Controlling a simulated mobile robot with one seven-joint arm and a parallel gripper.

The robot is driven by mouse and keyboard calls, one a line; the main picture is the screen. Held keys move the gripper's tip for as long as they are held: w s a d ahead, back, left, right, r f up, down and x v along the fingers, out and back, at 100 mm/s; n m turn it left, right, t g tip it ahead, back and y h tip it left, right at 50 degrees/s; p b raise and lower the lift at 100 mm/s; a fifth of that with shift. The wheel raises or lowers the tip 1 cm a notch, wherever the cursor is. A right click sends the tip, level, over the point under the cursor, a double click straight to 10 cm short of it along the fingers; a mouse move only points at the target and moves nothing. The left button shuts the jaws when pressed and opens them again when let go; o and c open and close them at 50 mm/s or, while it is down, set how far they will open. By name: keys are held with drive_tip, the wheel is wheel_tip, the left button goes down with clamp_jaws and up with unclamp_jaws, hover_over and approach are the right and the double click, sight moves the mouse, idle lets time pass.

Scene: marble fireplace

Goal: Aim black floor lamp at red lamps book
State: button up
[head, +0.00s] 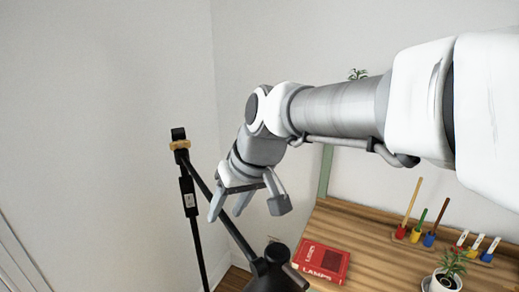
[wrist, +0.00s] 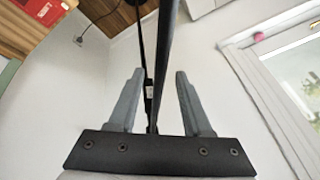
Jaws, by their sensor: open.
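The black floor lamp (head: 190,205) stands at the left in the head view. A thin arm slants from the brass-coloured joint at its top down to the right, to a dark lamp head (head: 272,268) at the bottom edge. My gripper (head: 226,213) is open above this arm, fingers pointing down. In the wrist view a black bar (wrist: 164,60) of the lamp runs between my spread fingers (wrist: 158,74), with gaps on both sides; I cannot tell its depth.
The wooden table (head: 372,235) also holds coloured brushes (head: 415,205), small white-topped pots (head: 477,243) and a potted red-flowered plant (head: 448,272). White walls stand close behind the lamp. A window (wrist: 300,65) shows right in the wrist view.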

clamp_jaws()
drive_tip(key=shift+r, duration=0.1)
idle(1.2)
